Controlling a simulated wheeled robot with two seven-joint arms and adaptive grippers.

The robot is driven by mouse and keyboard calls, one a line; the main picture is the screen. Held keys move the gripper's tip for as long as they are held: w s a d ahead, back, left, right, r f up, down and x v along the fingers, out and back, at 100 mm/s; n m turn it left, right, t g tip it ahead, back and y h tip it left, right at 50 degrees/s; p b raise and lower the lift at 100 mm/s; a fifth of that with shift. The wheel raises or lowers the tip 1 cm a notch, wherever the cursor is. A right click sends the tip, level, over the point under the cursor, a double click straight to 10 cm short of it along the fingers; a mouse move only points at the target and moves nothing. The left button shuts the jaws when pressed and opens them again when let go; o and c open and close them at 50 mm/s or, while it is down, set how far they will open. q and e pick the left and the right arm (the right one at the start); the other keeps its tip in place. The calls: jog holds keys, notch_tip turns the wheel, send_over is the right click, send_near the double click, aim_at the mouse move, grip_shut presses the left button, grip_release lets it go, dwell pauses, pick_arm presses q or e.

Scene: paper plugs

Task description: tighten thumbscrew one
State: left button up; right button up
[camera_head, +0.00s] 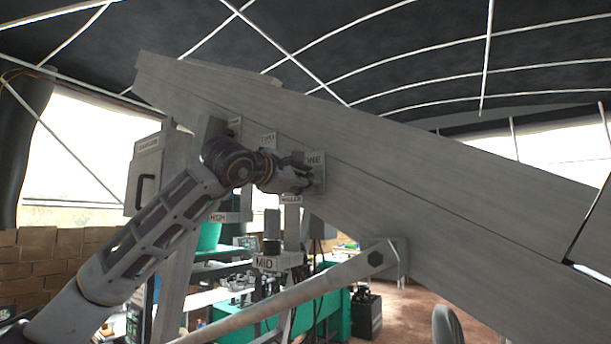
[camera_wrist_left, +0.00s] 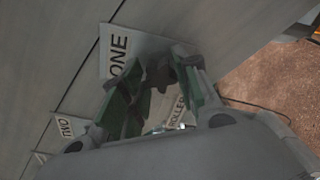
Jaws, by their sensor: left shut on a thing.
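The grey plate labelled ONE (camera_head: 317,168) is on the side of the long grey beam. It also shows in the left wrist view (camera_wrist_left: 113,62). My left gripper (camera_head: 303,179) reaches up to this plate from the left. In the left wrist view its green-padded fingers (camera_wrist_left: 157,86) are shut on a dark, knobbed thumbscrew (camera_wrist_left: 159,73) just beside the ONE label. The fingers hide part of the thumbscrew, and its seating cannot be seen. My right gripper is in neither view.
A plate labelled TWO (camera_head: 268,140) is farther left along the beam. A ROLLER label (camera_head: 291,199) hangs just below my gripper. Signs reading HIGH (camera_head: 218,217) and MID (camera_head: 265,263) are lower. A diagonal grey strut (camera_head: 300,292) crosses below. Open floor shows at lower right.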

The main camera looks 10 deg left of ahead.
pick_arm(q)
jog(key=shift+m+p, duration=1.6)
jog(key=shift+m, duration=2.1)
jog(key=shift+f, duration=0.1)
jog(key=o, duration=1)
jog(key=shift+s, duration=0.2)
